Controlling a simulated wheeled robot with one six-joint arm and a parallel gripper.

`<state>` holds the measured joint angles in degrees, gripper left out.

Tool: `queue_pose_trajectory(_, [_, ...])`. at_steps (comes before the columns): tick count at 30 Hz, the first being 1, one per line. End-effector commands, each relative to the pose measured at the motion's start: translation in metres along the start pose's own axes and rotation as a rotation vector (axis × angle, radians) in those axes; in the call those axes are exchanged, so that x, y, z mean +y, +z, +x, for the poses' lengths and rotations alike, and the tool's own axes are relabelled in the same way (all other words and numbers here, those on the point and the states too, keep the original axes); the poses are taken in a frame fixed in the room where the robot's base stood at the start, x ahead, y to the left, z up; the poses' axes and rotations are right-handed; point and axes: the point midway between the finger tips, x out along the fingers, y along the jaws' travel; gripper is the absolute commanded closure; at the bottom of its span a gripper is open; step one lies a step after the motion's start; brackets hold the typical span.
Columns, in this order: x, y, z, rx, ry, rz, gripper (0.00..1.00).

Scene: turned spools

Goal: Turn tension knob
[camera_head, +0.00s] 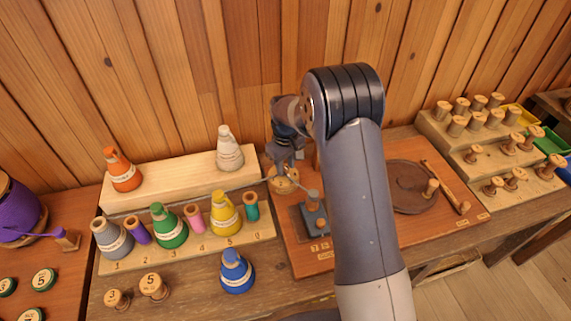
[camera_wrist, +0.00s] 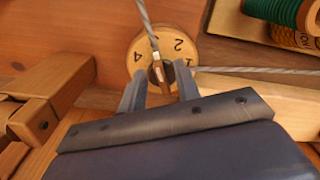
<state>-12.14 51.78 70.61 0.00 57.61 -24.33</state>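The tension knob is a round wooden dial (camera_wrist: 190,38) with the numbers 1, 2 and 4 showing around it. It has a small brown pointer grip (camera_wrist: 158,72) at its centre. In the head view the dial (camera_head: 284,184) sits on the reddish-brown board (camera_head: 400,236), below my gripper (camera_head: 284,163). In the wrist view my gripper (camera_wrist: 157,88) has its two fingers apart, one on each side of the pointer grip. Gaps seem to show beside the grip, so it looks unclamped. The dial's near edge is hidden by the fingers.
A grey twisted cord (camera_wrist: 260,72) runs to the dial from the right; another comes from above. A grey-blue block (camera_head: 316,220) with a lever stands close by. A stepped rack of coloured cones (camera_head: 170,228) is at left. A brown disc (camera_head: 408,187) lies right of my arm.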

Motion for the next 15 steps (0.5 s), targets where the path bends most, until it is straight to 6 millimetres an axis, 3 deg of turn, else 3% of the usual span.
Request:
queue_pose_trajectory(5, [0.0,-0.001,-0.014,0.004,0.002,0.0,0.69])
queue_pose_trajectory(15, [0.0,-0.001,-0.081,0.005,0.002,0.0,0.69])
